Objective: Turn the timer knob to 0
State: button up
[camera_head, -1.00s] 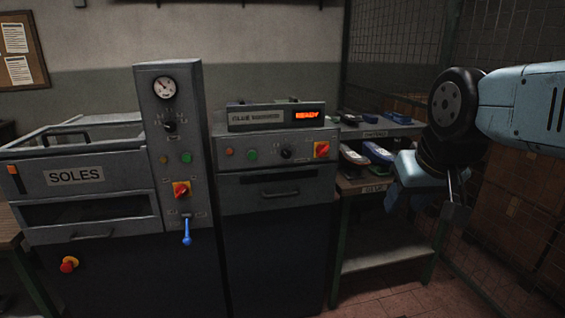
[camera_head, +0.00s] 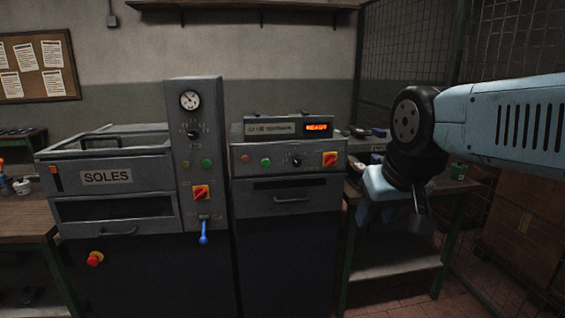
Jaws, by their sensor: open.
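Two dark knobs with pale scale marks show. One knob (camera_head: 193,134) sits under a round gauge (camera_head: 190,100) on the tall grey column of the press. Another knob (camera_head: 296,161) sits on the grey machine to the right, between a green button and a red-yellow switch. Which one is the timer knob I cannot tell, and the marks are too small to read. My gripper (camera_head: 394,212) hangs at the right, pointing down, in front of the side shelf. It is open and apart from both knobs; its fingertips are hard to make out.
The press labelled SOLES (camera_head: 107,177) stands left, with a blue lever (camera_head: 204,231), a red-yellow switch (camera_head: 201,192) and a red stop button (camera_head: 95,258). A lit display (camera_head: 317,127) tops the right machine. A shelf table (camera_head: 400,268) and wire fence are at the right.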

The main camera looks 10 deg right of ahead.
aim_at(297, 161)
jog(key=u, duration=0.1)
jog(key=i, duration=1)
jog(key=z, duration=0.05)
